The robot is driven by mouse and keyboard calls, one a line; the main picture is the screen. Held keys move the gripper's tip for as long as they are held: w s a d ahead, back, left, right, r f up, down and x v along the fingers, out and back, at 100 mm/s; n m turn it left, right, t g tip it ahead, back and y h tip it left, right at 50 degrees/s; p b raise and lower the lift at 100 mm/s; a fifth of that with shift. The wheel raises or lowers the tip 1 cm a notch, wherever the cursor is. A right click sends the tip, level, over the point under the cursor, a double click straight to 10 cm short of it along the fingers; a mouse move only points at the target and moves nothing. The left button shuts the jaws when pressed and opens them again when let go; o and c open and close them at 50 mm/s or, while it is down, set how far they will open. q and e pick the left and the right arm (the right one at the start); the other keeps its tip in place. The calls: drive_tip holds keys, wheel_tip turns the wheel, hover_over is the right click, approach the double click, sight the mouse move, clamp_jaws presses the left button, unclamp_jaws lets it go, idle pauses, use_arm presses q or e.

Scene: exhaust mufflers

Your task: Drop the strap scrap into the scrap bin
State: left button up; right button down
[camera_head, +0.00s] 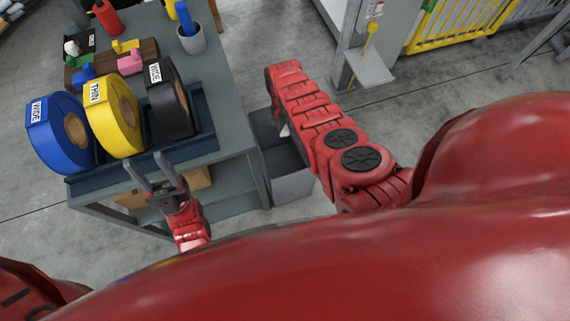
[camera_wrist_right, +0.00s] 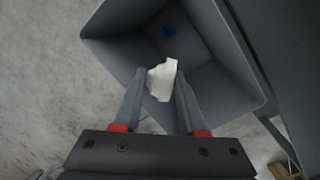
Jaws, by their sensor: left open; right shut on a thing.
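The strap scrap (camera_wrist_right: 162,80) is a crumpled white piece between the fingertips of my right gripper (camera_wrist_right: 160,76). The gripper is shut on it, over the opening of the grey scrap bin (camera_wrist_right: 245,70). The bin also shows in the head view (camera_head: 292,187), on the floor beside the bench, partly hidden by my right arm. A small white bit of the scrap (camera_head: 284,131) shows beside that arm. My left gripper (camera_head: 147,161) is open and empty, in front of the tape rolls at the bench's near edge.
The grey bench (camera_head: 225,120) holds a blue roll (camera_head: 50,135), a yellow roll (camera_head: 108,120) and a black roll (camera_head: 170,100) in a dark rack. A grey cup (camera_head: 191,42) stands behind them. A yellow barrier (camera_head: 450,25) stands far right.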

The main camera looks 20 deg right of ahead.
drive_tip(key=shift+c, duration=1.9)
unclamp_jaws()
drive_tip(key=shift+r, duration=0.15)
drive_tip(key=shift+w+r+p, duration=0.15)
drive_tip(key=shift+r+p, duration=0.2)
drive_tip(key=shift+w+r+p, duration=0.2)
drive_tip(key=shift+r+p, duration=0.5)
drive_tip(key=shift+r, duration=0.55)
wheel_tip(320, 180, up, 14)
drive_tip(key=w+p, duration=0.1)
drive_tip(key=w, duration=0.1)
drive_tip(key=shift+a, duration=0.3)
